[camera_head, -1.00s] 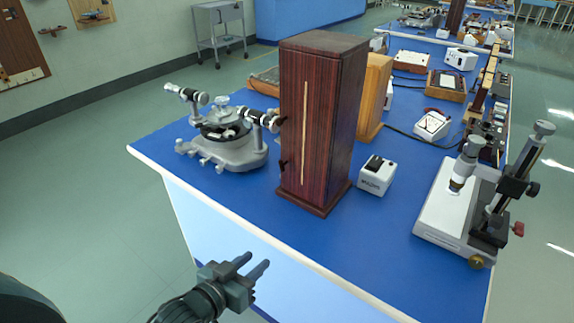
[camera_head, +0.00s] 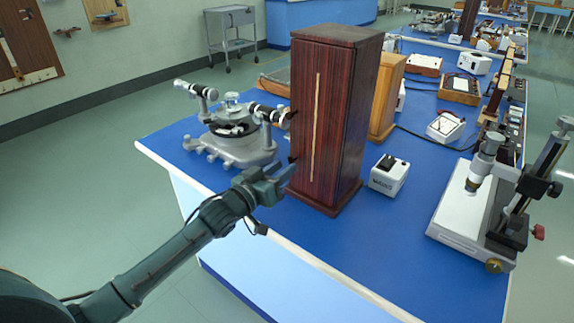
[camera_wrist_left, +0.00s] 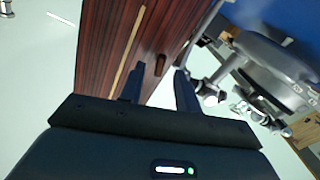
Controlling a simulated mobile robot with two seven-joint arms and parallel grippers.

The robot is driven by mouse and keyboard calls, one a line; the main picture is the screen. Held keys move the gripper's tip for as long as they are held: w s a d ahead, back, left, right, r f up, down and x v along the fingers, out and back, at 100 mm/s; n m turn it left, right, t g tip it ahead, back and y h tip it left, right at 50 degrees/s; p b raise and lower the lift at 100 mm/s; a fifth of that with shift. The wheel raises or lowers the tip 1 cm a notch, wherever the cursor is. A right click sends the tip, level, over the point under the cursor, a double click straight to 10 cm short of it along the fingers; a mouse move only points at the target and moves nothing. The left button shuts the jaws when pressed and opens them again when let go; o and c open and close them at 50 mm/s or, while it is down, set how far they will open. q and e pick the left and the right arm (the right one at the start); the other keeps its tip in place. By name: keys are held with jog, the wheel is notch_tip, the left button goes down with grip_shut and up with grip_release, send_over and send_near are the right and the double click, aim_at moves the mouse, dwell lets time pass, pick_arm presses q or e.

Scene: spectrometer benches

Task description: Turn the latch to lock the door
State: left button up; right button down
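A tall dark red-brown wooden cabinet (camera_head: 335,110) stands on the blue bench, its door marked by a pale vertical strip (camera_head: 317,125). In the left wrist view the door (camera_wrist_left: 108,45) fills the upper middle, with a small dark brown latch (camera_wrist_left: 160,64) near its edge. My left gripper (camera_head: 283,172) is at the cabinet's lower left edge in the head view. In the left wrist view its two fingers (camera_wrist_left: 159,75) are apart, with the latch in the gap near their tips; I cannot tell whether they touch it. My right gripper is not in view.
A grey spectrometer (camera_head: 235,140) with two telescope tubes stands close left of the cabinet, near my left gripper. A small white box (camera_head: 388,176) and a microscope on a white base (camera_head: 462,215) are to the right. The bench front (camera_head: 225,235) faces open floor.

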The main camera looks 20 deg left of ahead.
aim_at(291, 162)
pick_arm(q)
jog(key=shift+x, duration=1.35)
jog(key=shift+c, duration=0.3)
grip_shut()
